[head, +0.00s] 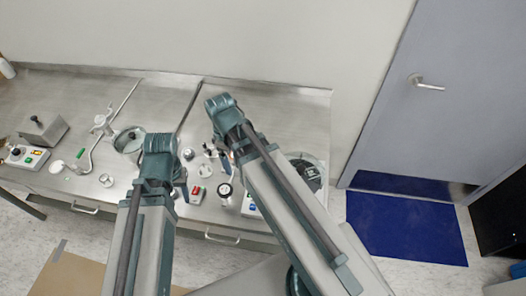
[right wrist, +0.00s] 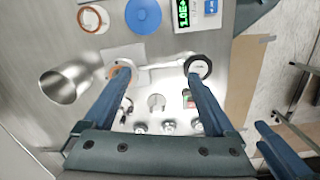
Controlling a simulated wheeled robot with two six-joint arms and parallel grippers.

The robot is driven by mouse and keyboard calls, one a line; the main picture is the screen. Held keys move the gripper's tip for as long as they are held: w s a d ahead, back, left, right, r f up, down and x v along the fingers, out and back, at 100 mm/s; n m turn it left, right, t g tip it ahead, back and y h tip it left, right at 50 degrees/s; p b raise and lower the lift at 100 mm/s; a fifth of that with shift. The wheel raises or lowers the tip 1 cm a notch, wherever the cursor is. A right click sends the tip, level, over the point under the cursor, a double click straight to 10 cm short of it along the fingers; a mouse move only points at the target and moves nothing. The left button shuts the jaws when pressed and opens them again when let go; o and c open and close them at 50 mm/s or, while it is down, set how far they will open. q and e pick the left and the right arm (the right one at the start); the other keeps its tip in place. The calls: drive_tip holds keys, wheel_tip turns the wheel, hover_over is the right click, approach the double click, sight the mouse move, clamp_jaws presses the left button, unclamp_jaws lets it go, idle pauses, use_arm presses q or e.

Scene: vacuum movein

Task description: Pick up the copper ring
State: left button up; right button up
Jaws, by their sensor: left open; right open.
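In the right wrist view, an orange-brown copper-coloured ring (right wrist: 90,19) lies on the steel bench at the upper left. A second orange-brown ring (right wrist: 112,72) lies by the left fingertip, which partly hides it. I cannot tell which of the two is the task's copper ring. My right gripper (right wrist: 158,78) is open and empty, pointing down at the bench, its right fingertip near a black ring (right wrist: 200,62). My left gripper (head: 180,180) shows only partly in the head view, over the front of the bench; it is open.
A metal cup (right wrist: 66,83), a blue disc (right wrist: 143,16) and a device with a green display (right wrist: 183,13) stand around the right gripper. Glassware and a control box (head: 27,157) occupy the bench's left. A grey door (head: 440,110) and blue mat (head: 405,228) are at right.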

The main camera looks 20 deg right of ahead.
drive_tip(key=w+d+r+n+p, duration=0.1)
drive_tip(key=w+d+r+n, duration=0.2)
drive_tip(key=d, duration=0.4)
drive_tip(key=w+d+r+n+p, duration=0.15)
drive_tip(key=d+n, duration=0.25)
drive_tip(key=d, duration=0.4)
use_arm(q)
wheel_tip(320, 180, down, 5)
drive_tip(key=b, duration=0.8)
use_arm(e)
wheel_tip(320, 180, down, 10)
drive_tip(key=shift+w+r+y, duration=0.2)
drive_tip(key=shift+w+y, duration=0.15)
drive_tip(key=shift+y, duration=0.05)
drive_tip(key=shift+a, duration=0.1)
use_arm(q)
wheel_tip(320, 180, down, 5)
drive_tip(key=b, duration=0.5)
use_arm(e)
wheel_tip(320, 180, down, 5)
drive_tip(key=shift+w+a+f, duration=0.1)
drive_tip(key=shift+a, duration=0.05)
use_arm(q)
drive_tip(key=shift+f+b, duration=0.35)
drive_tip(key=shift+b, duration=0.15)
use_arm(e)
drive_tip(key=shift+f, duration=0.2)
drive_tip(key=shift+c, duration=0.2)
drive_tip(key=c, duration=1.2)
